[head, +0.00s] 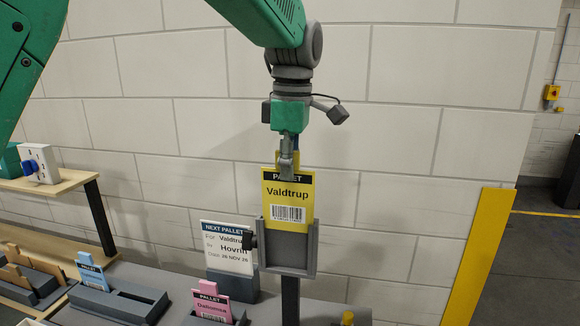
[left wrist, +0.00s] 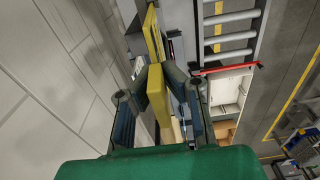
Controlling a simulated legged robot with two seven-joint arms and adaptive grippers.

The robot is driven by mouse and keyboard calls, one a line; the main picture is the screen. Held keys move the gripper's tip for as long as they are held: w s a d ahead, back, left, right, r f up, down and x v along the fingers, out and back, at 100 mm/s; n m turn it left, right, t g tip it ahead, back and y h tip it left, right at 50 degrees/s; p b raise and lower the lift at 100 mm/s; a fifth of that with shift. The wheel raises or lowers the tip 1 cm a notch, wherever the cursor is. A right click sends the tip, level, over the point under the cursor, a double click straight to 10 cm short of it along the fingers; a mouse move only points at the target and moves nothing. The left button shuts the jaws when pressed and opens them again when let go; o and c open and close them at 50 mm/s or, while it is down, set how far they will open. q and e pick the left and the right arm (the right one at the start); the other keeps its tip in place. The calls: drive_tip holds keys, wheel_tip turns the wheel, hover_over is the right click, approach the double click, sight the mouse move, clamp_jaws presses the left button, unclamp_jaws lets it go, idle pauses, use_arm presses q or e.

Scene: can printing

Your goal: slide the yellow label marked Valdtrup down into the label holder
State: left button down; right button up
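The yellow Valdtrup label (head: 289,202) is upright, its printed face and barcode toward the head camera. My left gripper (head: 288,158) is shut on the tab at its top; the wrist view shows the yellow tab (left wrist: 157,95) between the fingers. The grey label holder (head: 290,257) stands on a dark post just below. The label's lower edge overlaps the upper part of the holder, between its side rails. The holder's lower part shows bare. I cannot tell whether the label sits inside the rail grooves or just in front. My right gripper is out of view.
A white "Next pallet" card (head: 226,240) stands left of the holder. A pink label (head: 211,302) and a blue label (head: 92,273) stand in grey racks lower left. A wooden shelf (head: 58,187) carries a white box (head: 38,163). A block wall lies close behind.

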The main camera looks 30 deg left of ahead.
sight(288, 230)
use_arm(q)
drive_tip(key=shift+f+b, duration=1.2)
drive_tip(key=shift+f, duration=3.3)
drive_tip(key=c, duration=1.6)
unclamp_jaws()
drive_tip(key=shift+c, duration=0.2)
drive_tip(key=shift+r, duration=0.1)
drive_tip(key=shift+r, duration=0.35)
drive_tip(key=r, duration=0.9)
drive_tip(key=shift+d+r, duration=0.25)
drive_tip(key=shift+d, duration=0.1)
drive_tip(key=shift+r, duration=0.8)
drive_tip(key=shift+f, duration=0.1)
